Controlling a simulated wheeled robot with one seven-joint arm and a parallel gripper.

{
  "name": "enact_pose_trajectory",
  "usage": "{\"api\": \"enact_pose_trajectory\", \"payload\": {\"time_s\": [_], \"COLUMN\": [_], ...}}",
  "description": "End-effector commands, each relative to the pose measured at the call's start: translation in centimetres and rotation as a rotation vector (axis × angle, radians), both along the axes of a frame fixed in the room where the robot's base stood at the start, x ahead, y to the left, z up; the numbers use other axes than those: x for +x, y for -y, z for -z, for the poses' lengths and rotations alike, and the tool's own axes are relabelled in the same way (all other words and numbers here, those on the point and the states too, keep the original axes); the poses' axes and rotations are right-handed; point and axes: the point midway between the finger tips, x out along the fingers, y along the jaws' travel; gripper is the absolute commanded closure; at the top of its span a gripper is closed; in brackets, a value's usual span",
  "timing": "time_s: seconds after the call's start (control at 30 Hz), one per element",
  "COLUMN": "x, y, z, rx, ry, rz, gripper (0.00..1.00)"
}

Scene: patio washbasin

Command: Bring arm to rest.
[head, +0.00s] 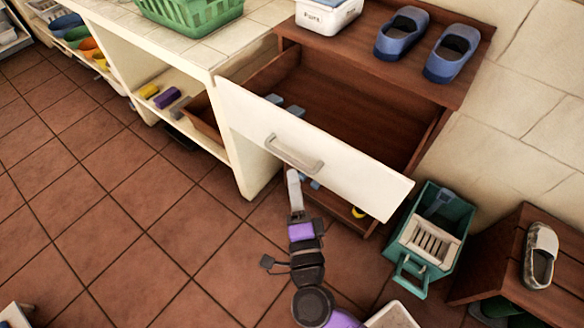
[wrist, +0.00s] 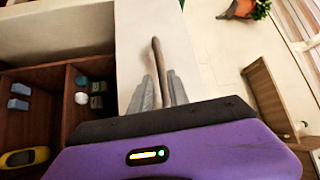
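My gripper (head: 293,175) points up toward the white drawer front (head: 365,185), at the lower left of its grey bar handle (head: 294,155). In the wrist view, my gripper's two grey fingers (wrist: 160,86) stand a little apart. The handle (wrist: 157,56) shows between and beyond them. I cannot tell whether the fingers touch it. No object is held clear of the drawer. The drawer is pulled out, and its brown inside (head: 335,105) shows, with small blue items (head: 284,105) near the left.
Blue clogs (head: 452,52) and a white box (head: 327,15) stand on the cabinet top. A green crate (head: 428,238) stands right of the drawer, near a wooden bench (head: 520,265). A white tray (head: 392,316) is at the bottom. Tiled floor (head: 130,190) at left is clear.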

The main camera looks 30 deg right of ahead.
Motion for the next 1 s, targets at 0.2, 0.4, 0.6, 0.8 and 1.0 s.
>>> {"api": "enact_pose_trajectory", "payload": {"time_s": [0.2,0.4,0.6,0.8,1.0], "x": [-1.2,-1.2,-1.2,-1.0,-1.1], "y": [-0.5,-0.6,-0.5,-1.0,-2.9], "z": [0.2,0.1,0.1,0.1,-3.9], "rx": [0.001,0.001,0.001,-0.019,-0.219], "ry": [0.001,0.001,0.001,-0.007,0.017], "rz": [0.001,0.001,0.001,-0.018,-0.101], "gripper": [0.78,0.78,0.78,0.78,0.78]}}
